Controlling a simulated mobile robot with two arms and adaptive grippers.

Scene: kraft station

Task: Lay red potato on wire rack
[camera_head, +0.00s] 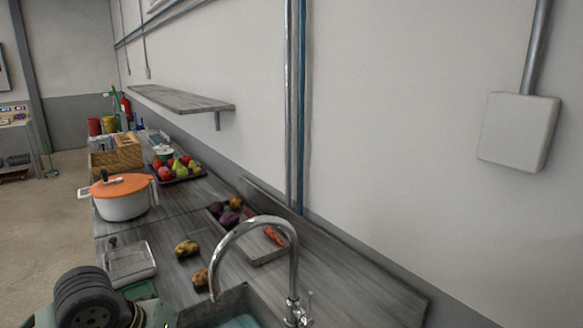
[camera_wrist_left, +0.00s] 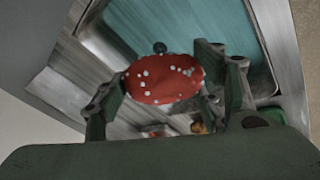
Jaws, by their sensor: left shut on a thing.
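The red potato (camera_wrist_left: 163,79), red with pale specks, is between the two fingers of my left gripper (camera_wrist_left: 168,82) in the left wrist view. The gripper is shut on it, and the sink's teal basin (camera_wrist_left: 200,30) shows behind it. In the head view my left arm comes in at the bottom left; its fingers and the potato are not visible there. A small pale grey rectangular thing (camera_head: 130,262) lies on the counter just beyond the arm; I cannot tell if it is the wire rack. My right gripper is not in view.
The sink (camera_head: 240,298) and curved tap (camera_head: 293,265) are at the front. Two yellowish potatoes (camera_head: 187,248) lie on the counter. A vegetable tray (camera_head: 270,256), a pot with an orange lid (camera_head: 122,205) and a fruit tray (camera_head: 183,180) stand farther back.

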